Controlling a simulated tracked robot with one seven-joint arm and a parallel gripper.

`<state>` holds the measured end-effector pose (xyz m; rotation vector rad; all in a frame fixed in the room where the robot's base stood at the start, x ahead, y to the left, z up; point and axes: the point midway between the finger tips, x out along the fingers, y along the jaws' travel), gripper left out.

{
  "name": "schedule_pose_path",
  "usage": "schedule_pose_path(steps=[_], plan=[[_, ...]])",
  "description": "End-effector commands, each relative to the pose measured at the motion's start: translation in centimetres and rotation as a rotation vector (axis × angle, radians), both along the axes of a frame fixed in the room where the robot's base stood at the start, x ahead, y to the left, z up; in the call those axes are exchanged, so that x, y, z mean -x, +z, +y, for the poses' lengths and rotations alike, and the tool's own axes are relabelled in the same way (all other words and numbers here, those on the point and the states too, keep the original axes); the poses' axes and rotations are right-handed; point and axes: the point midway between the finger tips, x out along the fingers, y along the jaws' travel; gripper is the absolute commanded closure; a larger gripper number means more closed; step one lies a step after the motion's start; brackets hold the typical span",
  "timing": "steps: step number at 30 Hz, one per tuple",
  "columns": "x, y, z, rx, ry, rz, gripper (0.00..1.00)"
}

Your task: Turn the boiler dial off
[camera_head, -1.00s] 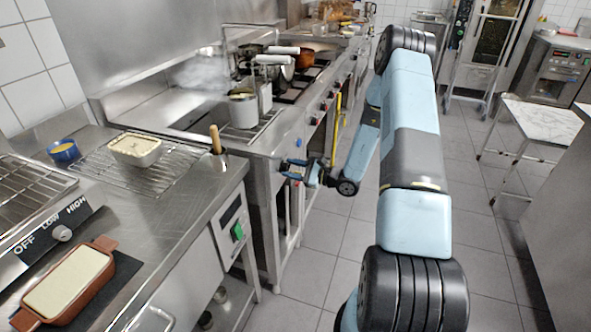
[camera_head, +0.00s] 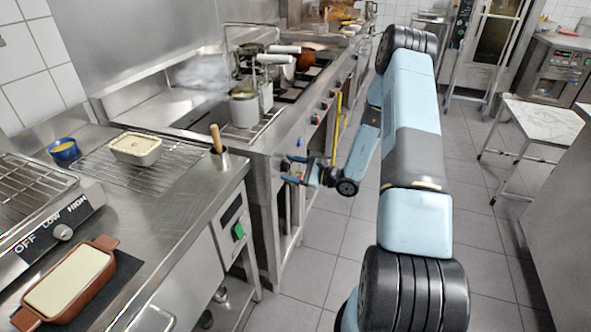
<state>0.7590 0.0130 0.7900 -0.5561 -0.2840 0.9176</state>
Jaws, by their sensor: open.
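A steaming boiler (camera_head: 268,140) with baskets hanging at its top stands in the middle of the counter line. A small blue dial (camera_head: 299,143) sits on its front panel; its pointer setting is too small to read. My gripper (camera_head: 288,170) is in front of the boiler's front face, just below the blue dial. Its two blue fingers are spread apart, pointing left toward the boiler, with nothing seen between them. I cannot tell any contact with the dial. Another dial (camera_head: 63,232), on a panel marked OFF, LOW and HIGH, is at the left.
Several red knobs (camera_head: 316,119) and a yellow rail (camera_head: 337,120) line the range front beyond the boiler. A terrine (camera_head: 40,312), a loaf tin (camera_head: 135,149) and a blue cup (camera_head: 64,151) stand on the near counter.

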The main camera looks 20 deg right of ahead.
Motion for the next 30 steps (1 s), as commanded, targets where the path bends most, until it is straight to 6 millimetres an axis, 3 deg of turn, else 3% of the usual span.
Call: schedule_pose_path(steps=[11,30], plan=[[0.6,0.0,-1.2,0.001,-0.005,-0.001,0.31],[7.3,-0.1,-10.2,0.000,-0.003,0.000,0.31]])
